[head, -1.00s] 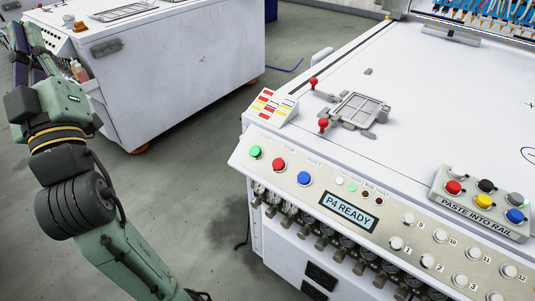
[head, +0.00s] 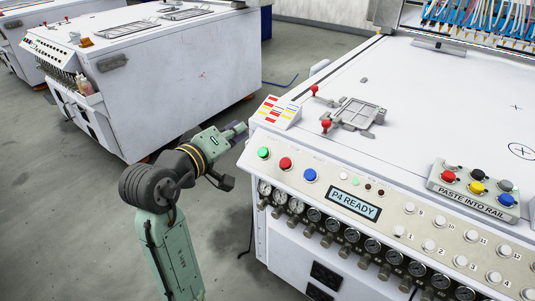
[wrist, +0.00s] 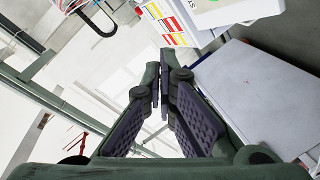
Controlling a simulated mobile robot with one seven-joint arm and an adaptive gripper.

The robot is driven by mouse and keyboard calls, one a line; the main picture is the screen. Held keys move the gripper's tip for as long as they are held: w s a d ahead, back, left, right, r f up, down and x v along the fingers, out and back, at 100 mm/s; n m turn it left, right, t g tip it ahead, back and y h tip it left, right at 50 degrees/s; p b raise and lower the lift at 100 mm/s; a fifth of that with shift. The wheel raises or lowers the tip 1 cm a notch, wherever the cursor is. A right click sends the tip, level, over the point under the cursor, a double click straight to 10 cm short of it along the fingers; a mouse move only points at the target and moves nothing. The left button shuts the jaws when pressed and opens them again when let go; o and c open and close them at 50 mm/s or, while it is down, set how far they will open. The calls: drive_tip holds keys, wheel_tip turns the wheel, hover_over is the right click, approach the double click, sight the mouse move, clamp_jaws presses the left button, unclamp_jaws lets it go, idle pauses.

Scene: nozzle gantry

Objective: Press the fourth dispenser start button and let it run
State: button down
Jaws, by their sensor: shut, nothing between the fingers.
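The control panel (head: 345,222) runs along the front edge of the white machine. At its left end are a green button (head: 263,153), a red button (head: 285,163) and a blue button (head: 310,175). The display (head: 354,204) reads "P4 READY". To its right are numbered white buttons, with the one marked 4 (head: 494,278) in the lower row. My gripper (head: 243,128) is shut and empty, just left of the machine's front left corner, up-left of the green button and apart from it. In the wrist view the shut fingers (wrist: 161,78) show; no buttons can be made out.
A color-striped block (head: 277,112) stands on the machine's corner near my gripper. Pressure gauges (head: 297,206) hang under the panel. A second white machine (head: 170,75) stands behind across open floor.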

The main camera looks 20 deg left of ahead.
sight(263, 153)
drive_tip(key=shift+w+d+f+b, duration=0.3)
drive_tip(key=shift+w+f+b, duration=0.5)
drive_tip(key=shift+f+b, duration=0.35)
drive_tip(key=shift+w+d+f+b, duration=0.25)
drive_tip(key=shift+w+f+b, duration=0.65)
drive_tip(key=shift+f, duration=0.35)
drive_tip(key=shift+w+d+f+b, duration=0.3)
drive_tip(key=shift+w+f+b, duration=0.4)
drive_tip(key=shift+f+b, duration=0.45)
drive_tip(key=shift+f, duration=0.15)
drive_tip(key=shift+w+f, duration=0.25)
